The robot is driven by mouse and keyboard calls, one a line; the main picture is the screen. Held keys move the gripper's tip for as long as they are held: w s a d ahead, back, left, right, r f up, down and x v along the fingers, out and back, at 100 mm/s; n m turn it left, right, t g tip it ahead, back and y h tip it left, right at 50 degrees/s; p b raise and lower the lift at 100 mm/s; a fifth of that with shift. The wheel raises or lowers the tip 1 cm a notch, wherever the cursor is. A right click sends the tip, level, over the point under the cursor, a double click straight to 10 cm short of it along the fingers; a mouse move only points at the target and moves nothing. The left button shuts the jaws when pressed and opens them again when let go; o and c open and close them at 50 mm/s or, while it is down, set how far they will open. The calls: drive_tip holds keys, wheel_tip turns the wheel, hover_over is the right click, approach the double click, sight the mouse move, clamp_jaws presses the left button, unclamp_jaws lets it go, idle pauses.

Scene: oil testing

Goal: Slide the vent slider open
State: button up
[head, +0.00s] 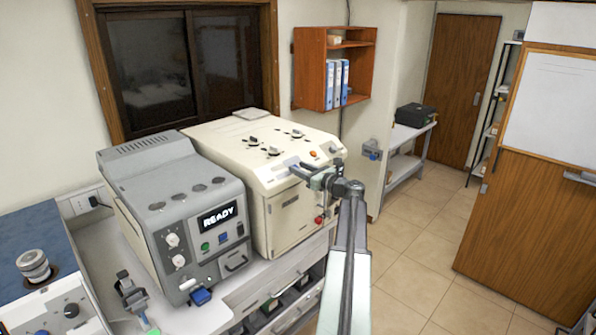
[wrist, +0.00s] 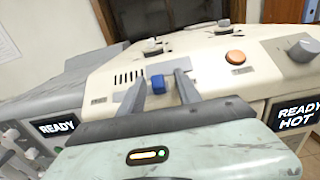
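The vent slider shows as a small blue knob (wrist: 158,83) on the sloping front of the beige machine (head: 290,215), just right of a row of dark vent slots (wrist: 128,77) in the wrist view. My gripper (wrist: 160,88) is open, with its two grey fingers on either side of the knob in that view. Gaps show between the knob and both fingers, so it is not gripped. Whether the fingertips reach down to its level I cannot tell. In the head view my gripper (head: 298,168) is over the machine's front upper edge, and the knob cannot be made out there.
An orange button (wrist: 235,57) and a dark knob (wrist: 300,48) are to the right of the slider. More knobs (head: 253,141) stand on the machine's top. A grey machine reading READY (head: 190,225) stands close on the left. The tiled floor (head: 420,240) at right is clear.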

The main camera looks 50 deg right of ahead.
drive_tip(key=s, duration=0.7)
drive_tip(key=shift+s+a, duration=0.3)
drive_tip(key=shift+s, duration=0.1)
drive_tip(key=shift+f, duration=0.1)
